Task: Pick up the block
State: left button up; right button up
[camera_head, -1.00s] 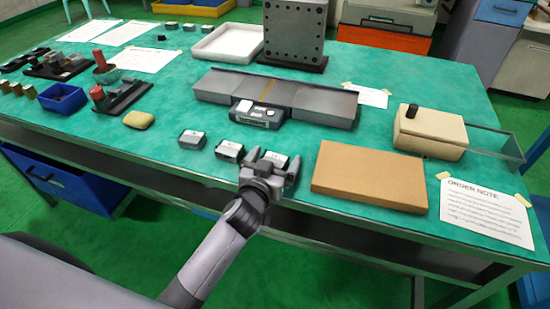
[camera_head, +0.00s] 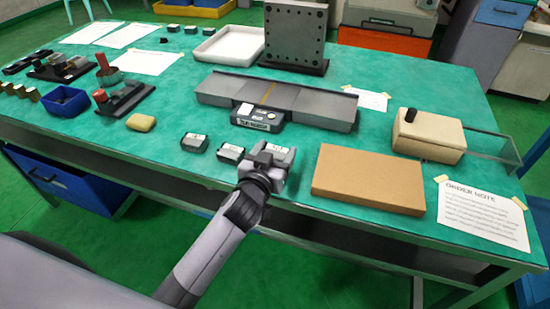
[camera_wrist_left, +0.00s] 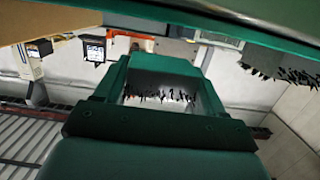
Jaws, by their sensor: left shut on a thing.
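My left gripper (camera_head: 268,157) is at the front edge of the green table in the head view. It is shut on a small grey block (camera_head: 279,149) with a pale label on top. The fingers hide part of this block, and any gap under it is hard to see. Two similar blocks stand to its left, a near one (camera_head: 231,153) and a farther one (camera_head: 194,142). In the left wrist view a large green shape with a white, marked panel (camera_wrist_left: 160,92) fills the middle; I cannot tell what it is. My right gripper is not in view.
A flat brown box (camera_head: 369,179) lies just right of the gripper. A grey rail with a display unit (camera_head: 257,117) stands behind. A yellow sponge-like piece (camera_head: 141,123) lies left. A beige box (camera_head: 430,135) and an order note (camera_head: 482,212) are at the right.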

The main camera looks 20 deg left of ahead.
pick_arm(q)
notch_tip(320, 180, up, 16)
jog(key=r+p, duration=0.1)
jog(key=p, duration=0.1)
jog(key=s+a+f, duration=0.3)
jog(key=s+f, duration=0.1)
jog(key=s, duration=0.3)
jog(key=s+a+f, duration=0.3)
jog(key=s, duration=0.4)
notch_tip(320, 180, up, 7)
send_over(275, 152)
jog(key=shift+f, duration=0.15)
notch_tip(275, 152, down, 15)
jog(key=shift+b, duration=1.05)
jog(key=shift+f+b, duration=0.65)
jog(key=shift+f, duration=1.7)
jog(key=shift+d, duration=0.1)
